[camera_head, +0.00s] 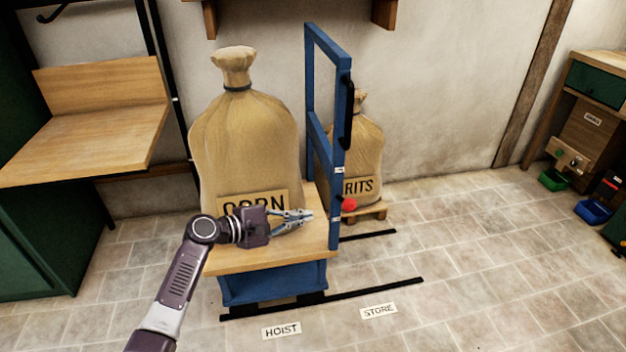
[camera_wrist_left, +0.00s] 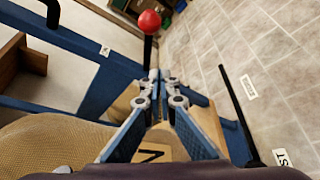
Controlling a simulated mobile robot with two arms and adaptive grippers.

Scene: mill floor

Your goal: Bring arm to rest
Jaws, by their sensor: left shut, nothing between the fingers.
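My left gripper (camera_head: 308,215) is shut and empty. It reaches in from the lower left, in front of the sack marked CORN (camera_head: 243,150) and over the wooden top of the blue cart (camera_head: 262,258). In the left wrist view the fingers (camera_wrist_left: 161,82) come together, with part of the sack (camera_wrist_left: 60,145) below left. A lever with a red knob (camera_head: 349,204) is a little beyond the fingertips, apart from them; the red knob also shows in the left wrist view (camera_wrist_left: 149,21). My right gripper is in neither view.
The cart's blue upright frame (camera_head: 313,90) with a black handle (camera_head: 348,112) rises right of the CORN sack. A second sack (camera_head: 366,150) stands behind it on a low pallet. Black floor rails (camera_head: 380,289) run past HOIST (camera_head: 281,331) and STORE (camera_head: 378,311) labels.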

